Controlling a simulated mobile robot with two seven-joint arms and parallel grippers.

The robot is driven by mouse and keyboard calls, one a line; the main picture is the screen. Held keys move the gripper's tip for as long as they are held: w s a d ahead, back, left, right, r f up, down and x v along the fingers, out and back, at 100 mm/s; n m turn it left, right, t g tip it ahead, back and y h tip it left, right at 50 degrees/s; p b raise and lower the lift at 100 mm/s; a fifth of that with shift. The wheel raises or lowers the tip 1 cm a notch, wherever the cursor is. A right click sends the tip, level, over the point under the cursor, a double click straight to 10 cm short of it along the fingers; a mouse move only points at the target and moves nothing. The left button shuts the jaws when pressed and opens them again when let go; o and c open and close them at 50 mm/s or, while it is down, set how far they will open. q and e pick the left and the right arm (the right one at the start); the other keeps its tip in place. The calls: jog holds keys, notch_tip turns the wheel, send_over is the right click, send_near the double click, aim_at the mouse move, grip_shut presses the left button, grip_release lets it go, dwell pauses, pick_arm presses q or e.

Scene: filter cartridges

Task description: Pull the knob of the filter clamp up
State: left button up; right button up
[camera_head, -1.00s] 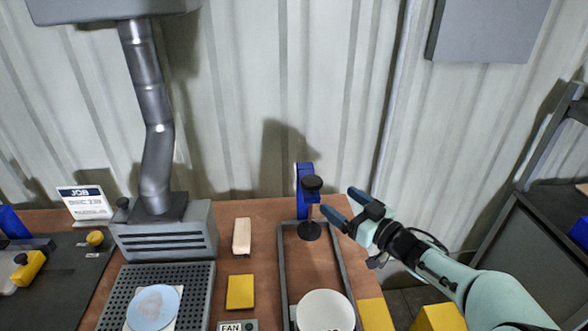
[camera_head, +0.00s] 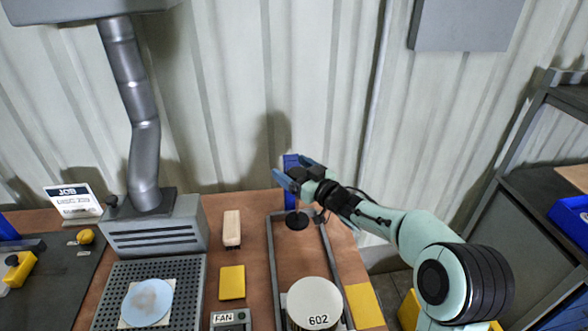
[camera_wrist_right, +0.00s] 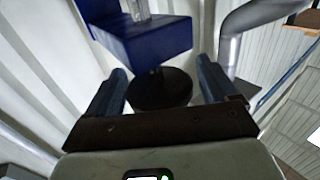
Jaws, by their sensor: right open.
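The filter clamp (camera_head: 291,162) is a blue upright body at the back of the grey rail frame, with a black round foot (camera_head: 297,220) below. My right gripper (camera_head: 296,172) is open at the clamp's top, in front of the blue body. In the right wrist view the black round knob (camera_wrist_right: 160,90) lies between the two open fingers, with a gap on either side, and the blue clamp body (camera_wrist_right: 150,40) is beyond it. In the head view the gripper largely hides the knob. My left gripper is not in view.
A white disc marked 602 (camera_head: 314,301) sits in the grey rail frame (camera_head: 273,262). A yellow block (camera_head: 232,282) and a pale brush-like block (camera_head: 232,228) lie to its left. A grey duct unit (camera_head: 153,230) stands further left. The corrugated wall is close behind the clamp.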

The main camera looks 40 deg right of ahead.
jog(key=c, duration=1.4)
notch_tip(320, 180, up, 6)
jog(key=p, duration=0.3)
jog(key=shift+f, duration=0.25)
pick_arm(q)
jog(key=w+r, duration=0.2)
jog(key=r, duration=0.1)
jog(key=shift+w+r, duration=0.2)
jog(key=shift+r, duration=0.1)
pick_arm(e)
jog(key=shift+f, duration=0.25)
jog(key=shift+c, duration=0.2)
jog(key=o, duration=1.4)
jog(key=shift+o, duration=0.2)
jog(key=shift+s+d+f, duration=0.1)
jog(key=shift+s, duration=0.4)
pick_arm(q)
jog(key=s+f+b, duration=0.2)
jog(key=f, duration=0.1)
jog(key=shift+b, duration=0.3)
pick_arm(e)
jog(key=s, duration=1.2)
jog(key=shift+s+d, duration=0.25)
jog(key=shift+d, duration=0.2)
